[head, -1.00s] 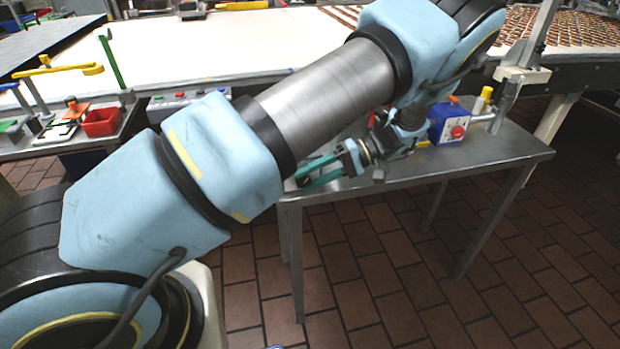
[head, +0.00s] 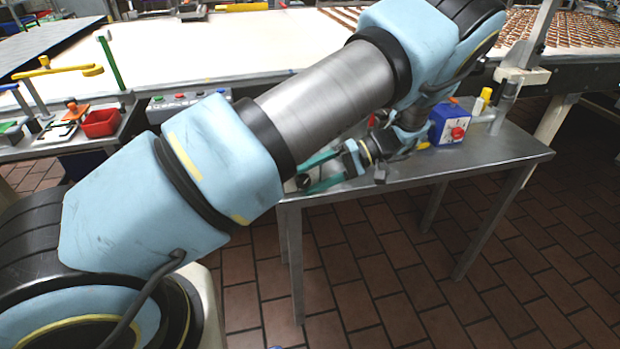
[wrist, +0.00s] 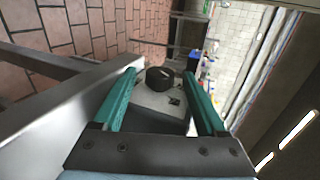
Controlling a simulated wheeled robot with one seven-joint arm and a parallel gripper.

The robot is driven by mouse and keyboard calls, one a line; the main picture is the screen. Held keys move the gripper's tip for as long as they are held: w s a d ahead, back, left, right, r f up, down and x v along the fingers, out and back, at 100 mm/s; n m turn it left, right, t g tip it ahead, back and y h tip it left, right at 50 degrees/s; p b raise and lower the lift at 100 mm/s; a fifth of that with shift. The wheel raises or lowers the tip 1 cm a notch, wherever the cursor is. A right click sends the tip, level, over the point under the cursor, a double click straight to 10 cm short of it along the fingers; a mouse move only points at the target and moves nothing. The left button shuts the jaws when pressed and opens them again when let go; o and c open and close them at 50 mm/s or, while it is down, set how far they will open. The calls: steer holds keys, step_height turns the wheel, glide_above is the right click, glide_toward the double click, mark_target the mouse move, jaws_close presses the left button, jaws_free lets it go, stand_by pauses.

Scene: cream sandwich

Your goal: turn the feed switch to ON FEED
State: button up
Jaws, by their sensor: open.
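The feed switch appears to be a black round knob (wrist: 159,78) on a pale box (wrist: 158,101), seen ahead in the wrist view. A light mark shows on the knob's face; its lettering cannot be read. In the head view a dark knob (head: 303,182) shows at the near left end of the metal table. My gripper (head: 304,178) has two green fingers, spread apart with the knob between their tips. There appears to be a gap on each side of the knob. Most of the box is hidden in the head view by my arm.
A blue box with a red knob (head: 457,133) stands on the metal table (head: 500,155), with a yellow-capped item (head: 486,93) behind it. A button panel (head: 178,100) sits on the conveyor edge. A red tray (head: 100,123) is at left.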

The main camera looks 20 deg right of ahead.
steer(key=b+v, duration=0.3)
steer(key=v, duration=0.6)
steer(key=shift+d, duration=0.3)
steer(key=shift+d+r, duration=0.25)
steer(key=shift+d, duration=0.15)
steer(key=shift+s, duration=0.1)
